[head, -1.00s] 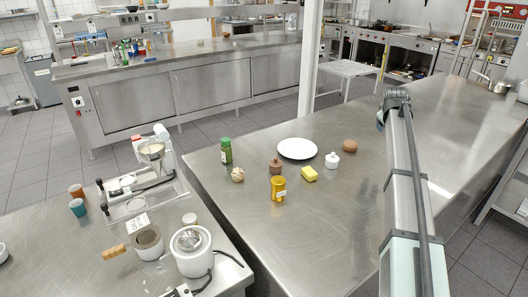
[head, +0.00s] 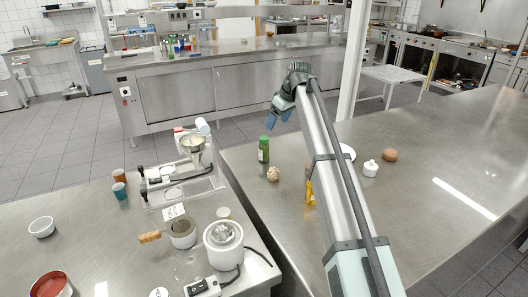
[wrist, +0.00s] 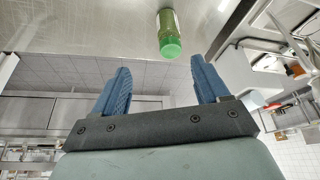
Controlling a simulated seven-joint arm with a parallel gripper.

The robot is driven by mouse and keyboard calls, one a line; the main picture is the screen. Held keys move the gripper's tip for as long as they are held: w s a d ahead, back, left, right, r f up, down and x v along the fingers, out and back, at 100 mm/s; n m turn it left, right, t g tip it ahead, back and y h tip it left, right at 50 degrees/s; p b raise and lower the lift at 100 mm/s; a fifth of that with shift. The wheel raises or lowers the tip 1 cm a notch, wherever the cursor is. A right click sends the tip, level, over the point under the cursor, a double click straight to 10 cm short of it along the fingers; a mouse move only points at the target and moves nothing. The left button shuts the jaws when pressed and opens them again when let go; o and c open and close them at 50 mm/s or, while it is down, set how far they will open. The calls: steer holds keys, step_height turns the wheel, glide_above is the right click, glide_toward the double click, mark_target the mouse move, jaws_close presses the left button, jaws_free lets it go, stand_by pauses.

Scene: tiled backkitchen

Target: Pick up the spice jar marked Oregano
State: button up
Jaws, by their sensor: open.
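A green jar (head: 263,149) with a green cap and a pale label stands upright near the left edge of the right-hand steel counter. Its label is too small to read. In the wrist view the green jar (wrist: 168,35) shows cap-down in the picture, beyond and between the fingertips, apart from them. My gripper (head: 282,105) is raised above the counter, up and right of the green jar in the head view. In the wrist view my gripper (wrist: 160,78) has blue fingers spread wide, empty.
A garlic-like bulb (head: 273,174) sits just in front of the green jar. A white pot (head: 370,168), a brown round thing (head: 390,155) and a mostly hidden white plate (head: 348,152) stand right of my arm. Kitchen equipment (head: 222,240) crowds the left counter.

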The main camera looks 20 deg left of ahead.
mark_target(263, 144)
steer(key=a+f, duration=0.1)
steer(key=f, duration=0.1)
steer(key=a+f, duration=0.3)
steer(key=f, duration=0.2)
steer(key=shift+a+f, duration=0.1)
steer(key=shift+a, duration=0.15)
steer(key=shift+x, duration=2.9)
steer(key=shift+w, duration=0.15)
steer(key=shift+c, duration=0.3)
steer(key=c, duration=1.1)
